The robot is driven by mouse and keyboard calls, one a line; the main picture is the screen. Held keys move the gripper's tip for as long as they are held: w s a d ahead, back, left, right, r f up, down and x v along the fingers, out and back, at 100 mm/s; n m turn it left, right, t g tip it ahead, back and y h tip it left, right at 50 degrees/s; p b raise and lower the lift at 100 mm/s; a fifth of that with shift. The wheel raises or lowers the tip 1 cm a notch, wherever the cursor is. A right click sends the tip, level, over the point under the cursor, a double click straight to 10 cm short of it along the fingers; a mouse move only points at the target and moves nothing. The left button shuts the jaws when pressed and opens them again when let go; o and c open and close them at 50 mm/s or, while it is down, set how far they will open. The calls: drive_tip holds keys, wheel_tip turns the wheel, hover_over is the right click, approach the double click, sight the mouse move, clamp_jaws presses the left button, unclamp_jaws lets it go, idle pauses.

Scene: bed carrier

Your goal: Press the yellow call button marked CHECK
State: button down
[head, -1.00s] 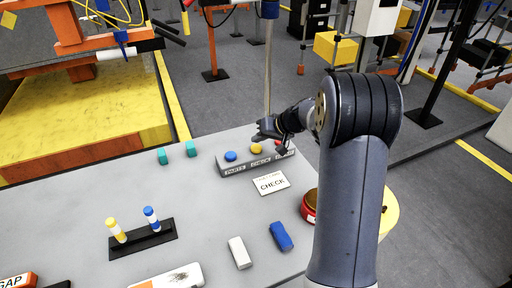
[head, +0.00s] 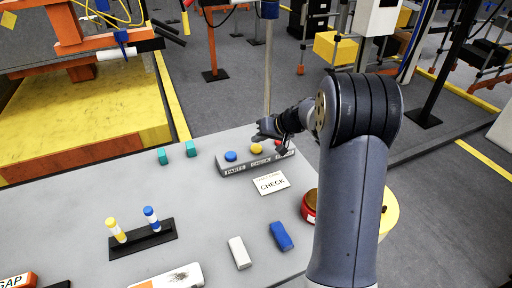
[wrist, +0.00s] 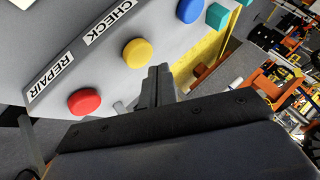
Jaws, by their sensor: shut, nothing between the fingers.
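The yellow call button (head: 256,148) sits in the middle of a grey button box (head: 228,168), above the label CHECK. In the wrist view the yellow button (wrist: 138,52) stands clear and uncovered, with the CHECK label beside it. A blue button (head: 231,156) is to its left and a red button (wrist: 84,101) to its other side, by the REPAIR label. My gripper (head: 262,130) is just behind and above the yellow button in the head view. In the wrist view my gripper (wrist: 158,72) is shut and empty, apart from the button.
A white CHECK card (head: 271,183) lies in front of the box. Two teal blocks (head: 191,149) stand left of it. A red round item (head: 309,206), a blue block (head: 281,236) and a white block (head: 239,253) are nearer on the table.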

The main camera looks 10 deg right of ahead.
sight(259, 148)
drive_tip(key=shift+f+b, duration=0.25)
drive_tip(key=shift+b, duration=0.1)
drive_tip(key=shift+f+b, duration=0.25)
drive_tip(key=shift+b, duration=0.25)
drive_tip(key=shift+f+b, duration=0.5)
drive_tip(key=shift+b, duration=0.2)
idle(0.6)
drive_tip(key=shift+r, duration=0.15)
drive_tip(key=shift+r+p, duration=0.4)
drive_tip(key=shift+r, duration=0.45)
wheel_tip(259, 148, up, 6)
drive_tip(key=p, duration=0.3)
